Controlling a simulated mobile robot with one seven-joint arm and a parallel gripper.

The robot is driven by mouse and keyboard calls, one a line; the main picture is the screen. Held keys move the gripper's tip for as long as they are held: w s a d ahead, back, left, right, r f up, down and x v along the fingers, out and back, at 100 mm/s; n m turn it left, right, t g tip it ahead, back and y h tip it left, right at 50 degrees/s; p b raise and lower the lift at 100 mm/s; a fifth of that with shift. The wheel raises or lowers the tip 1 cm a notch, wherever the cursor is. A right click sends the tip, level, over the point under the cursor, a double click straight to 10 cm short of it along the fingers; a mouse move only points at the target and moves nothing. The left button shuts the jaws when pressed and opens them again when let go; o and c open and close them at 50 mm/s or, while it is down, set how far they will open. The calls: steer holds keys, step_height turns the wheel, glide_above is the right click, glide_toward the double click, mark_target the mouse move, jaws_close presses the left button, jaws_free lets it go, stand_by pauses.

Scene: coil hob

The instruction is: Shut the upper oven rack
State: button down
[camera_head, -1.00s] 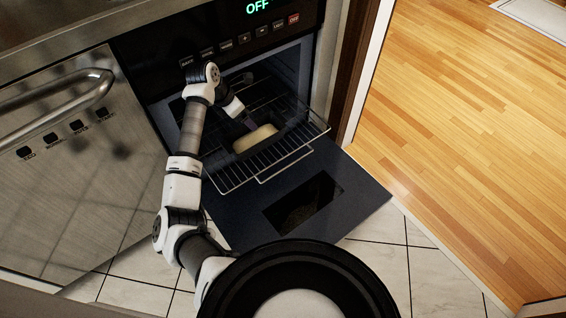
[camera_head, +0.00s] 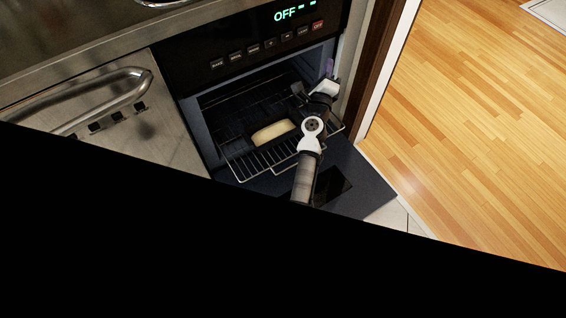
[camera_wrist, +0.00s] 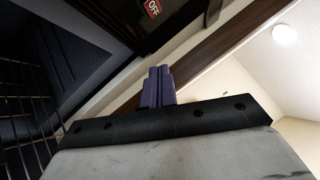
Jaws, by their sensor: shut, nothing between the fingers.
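The wire oven rack (camera_head: 252,168) sticks out of the oven opening over the lowered door. A pale loaf-like item (camera_head: 273,132) lies on it. Rack wires also show at the left of the wrist view (camera_wrist: 30,125). My gripper (camera_head: 330,67) is at the right side of the oven opening, its wrist beside the rack's right part. In the wrist view its purple fingers (camera_wrist: 158,86) are shut together with nothing between them. My arm hides some of the rack's right side. A second rack below cannot be made out.
The oven door (camera_head: 365,190) is folded down below the rack. The control panel (camera_head: 270,40) reads OFF. A steel appliance with a bar handle (camera_head: 110,95) is at the left. A dark wood frame (camera_head: 385,60) borders the right. Black fills the lower head view.

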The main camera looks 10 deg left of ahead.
steer(key=s+a+f+n+g+y+p, duration=0.2)
steer(key=s+f+n+g+y+p, duration=0.15)
steer(key=s+f+n+g, duration=0.6)
steer(key=s+a+f+n+g+y+p, duration=0.2)
steer(key=s+f+n+g+y, duration=0.25)
steer(key=s+f, duration=1)
steer(key=shift+h, duration=0.5)
steer(key=b+x, duration=0.1)
steer(key=x, duration=0.8)
steer(key=shift+w+a+r, duration=0.1)
steer(key=shift+a, duration=0.05)
steer(key=w+a+b, duration=1.1)
steer(key=w+a, duration=0.7)
steer(key=shift+w+a+b, duration=0.3)
steer(key=shift+w+a, duration=0.05)
steer(key=shift+a, duration=0.1)
steer(key=shift+r, duration=0.15)
